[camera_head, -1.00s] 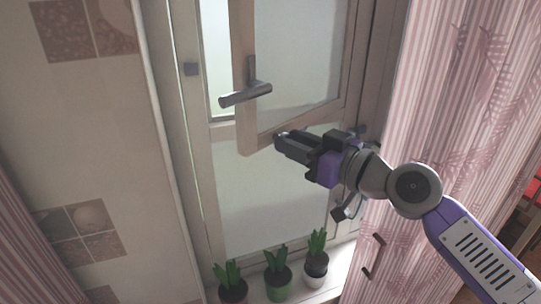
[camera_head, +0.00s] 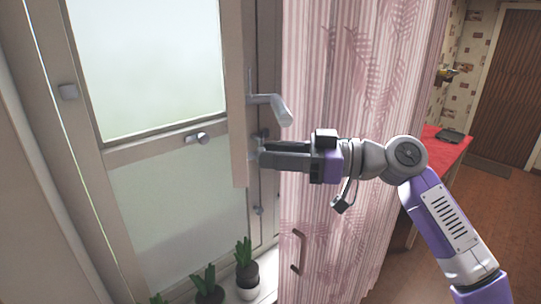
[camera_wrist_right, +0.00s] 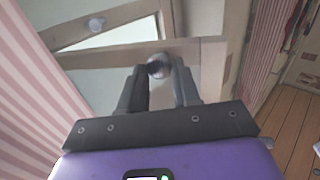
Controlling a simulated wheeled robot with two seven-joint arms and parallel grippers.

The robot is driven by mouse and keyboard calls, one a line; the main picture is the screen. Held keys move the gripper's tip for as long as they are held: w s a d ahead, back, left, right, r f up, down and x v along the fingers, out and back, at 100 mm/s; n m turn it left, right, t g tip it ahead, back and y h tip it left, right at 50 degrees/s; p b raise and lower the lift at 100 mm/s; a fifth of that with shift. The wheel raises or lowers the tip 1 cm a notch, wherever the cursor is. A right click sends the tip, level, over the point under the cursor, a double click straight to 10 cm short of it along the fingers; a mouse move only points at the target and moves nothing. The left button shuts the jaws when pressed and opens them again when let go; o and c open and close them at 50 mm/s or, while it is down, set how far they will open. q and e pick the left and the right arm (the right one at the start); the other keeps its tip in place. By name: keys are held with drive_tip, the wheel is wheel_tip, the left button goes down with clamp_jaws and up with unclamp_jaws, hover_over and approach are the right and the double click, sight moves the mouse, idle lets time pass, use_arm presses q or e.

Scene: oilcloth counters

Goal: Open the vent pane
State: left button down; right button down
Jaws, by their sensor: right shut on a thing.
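The vent pane (camera_head: 240,120) is swung out from its frame and shows almost edge-on in the head view. Its grey lever handle (camera_head: 270,103) sticks out to the right, above my right gripper (camera_head: 264,156). In the right wrist view the fingertips (camera_wrist_right: 160,75) are closed around a small round grey knob (camera_wrist_right: 158,67) on the wooden edge of the pane (camera_wrist_right: 205,60). The fingers partly hide the knob. The opening (camera_head: 150,65) behind the pane is uncovered. My left gripper is not in view.
A pink striped curtain (camera_head: 335,90) hangs just right of the pane, behind my right arm. Potted plants (camera_head: 247,272) stand on the sill below. A knob (camera_head: 197,137) sits on the fixed frame. A red-topped counter (camera_head: 450,145) stands farther right.

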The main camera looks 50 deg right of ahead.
drive_tip(key=shift+d+r+h, duration=0.15)
drive_tip(key=shift+d+h, duration=0.15)
drive_tip(key=shift+d, duration=0.1)
drive_tip(key=c, duration=1.1)
unclamp_jaws()
drive_tip(key=shift+c, duration=0.2)
drive_tip(key=o, duration=0.3)
drive_tip(key=shift+w+d, duration=0.15)
drive_tip(key=shift+w, duration=0.15)
drive_tip(key=shift+s, duration=0.1)
drive_tip(key=v, duration=0.7)
drive_tip(key=shift+s+f, duration=0.25)
